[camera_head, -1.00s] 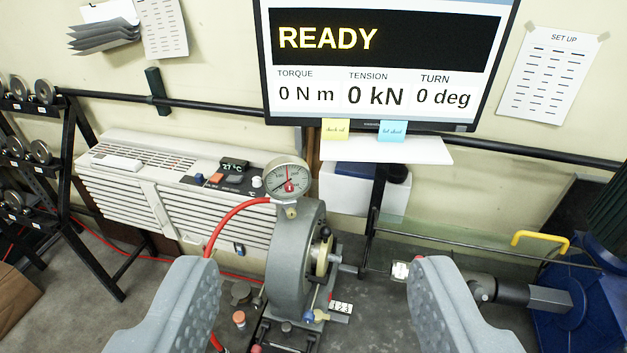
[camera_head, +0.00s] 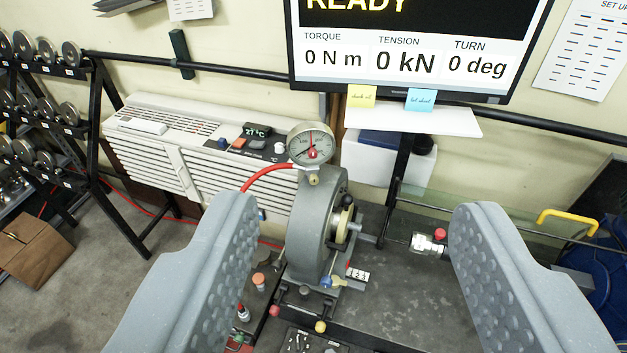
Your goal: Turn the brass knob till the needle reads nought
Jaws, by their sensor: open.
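A round gauge (camera_head: 311,144) with a white dial stands on top of a grey ring-shaped housing (camera_head: 310,235). A red hand points about straight up and a dark hand points to the lower left; the figures are too small to read. A small brass-coloured knob (camera_head: 314,180) sits just below the dial, and I cannot tell for certain that it is the task's knob. My gripper (camera_head: 355,208) is open and empty. Its two grey studded fingers stand wide apart in the foreground, nearer to me than the gauge and housing, touching neither.
A red hose (camera_head: 265,174) runs from the gauge to the left. A monitor (camera_head: 410,88) hangs above, reading READY and zeros. A silver coupling (camera_head: 428,244) lies near the right finger. A white heater (camera_head: 200,150) stands behind left. The dark bench top (camera_head: 400,310) is fairly clear at front right.

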